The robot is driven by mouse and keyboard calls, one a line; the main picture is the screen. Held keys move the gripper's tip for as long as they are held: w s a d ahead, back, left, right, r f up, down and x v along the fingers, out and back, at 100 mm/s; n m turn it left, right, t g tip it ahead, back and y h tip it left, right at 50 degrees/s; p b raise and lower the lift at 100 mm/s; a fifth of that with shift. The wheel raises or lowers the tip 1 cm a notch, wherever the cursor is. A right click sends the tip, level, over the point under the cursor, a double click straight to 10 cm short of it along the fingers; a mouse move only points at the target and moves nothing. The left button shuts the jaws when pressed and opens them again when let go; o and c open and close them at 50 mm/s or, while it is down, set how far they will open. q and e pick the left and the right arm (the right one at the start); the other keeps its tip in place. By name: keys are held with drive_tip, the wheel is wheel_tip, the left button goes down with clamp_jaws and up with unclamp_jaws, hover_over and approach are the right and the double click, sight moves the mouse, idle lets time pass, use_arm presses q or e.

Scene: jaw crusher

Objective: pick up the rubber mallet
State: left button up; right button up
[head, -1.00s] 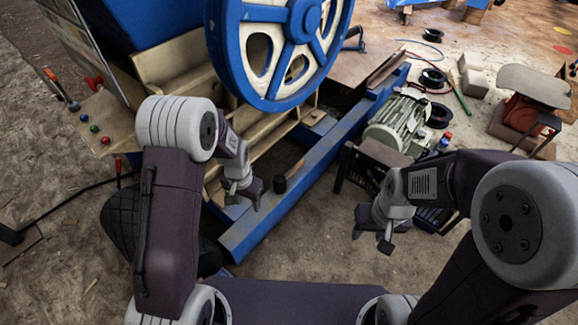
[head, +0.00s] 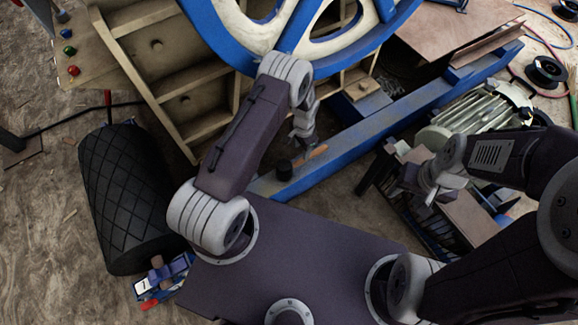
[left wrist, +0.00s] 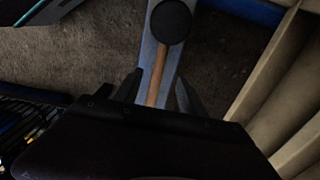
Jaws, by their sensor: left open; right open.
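The rubber mallet (head: 284,170) has a round black head and an orange-brown handle. It lies on the blue beam of the machine in the head view, its handle pointing up and right. My left gripper (head: 304,142) is just above the handle. In the left wrist view the mallet head (left wrist: 171,22) is at the top, and the handle runs down between the two open fingers of my left gripper (left wrist: 157,92). I cannot tell how far the fingers are above the handle. My right gripper (head: 424,190) is empty, to the right near the motor.
The blue beam (head: 405,115) runs diagonally below the large blue and cream wheel (head: 300,35). Cream ribbed framework (head: 185,85) stands left of the beam. A grey-green motor (head: 485,115) sits on the right. A black quilted roll (head: 125,195) stands on the floor at the left.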

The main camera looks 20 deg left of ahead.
sight(301, 160)
use_arm(q)
wheel_tip(301, 160, down, 4)
drive_tip(key=shift+r+b, duration=0.2)
drive_tip(key=shift+b, duration=0.55)
wheel_tip(301, 160, down, 5)
drive_tip(key=b, duration=0.3)
drive_tip(key=shift+w+d+f+b, duration=0.1)
drive_tip(key=shift+f+b, duration=0.05)
drive_tip(key=shift+b, duration=0.15)
drive_tip(key=shift+r, duration=0.2)
clamp_jaws()
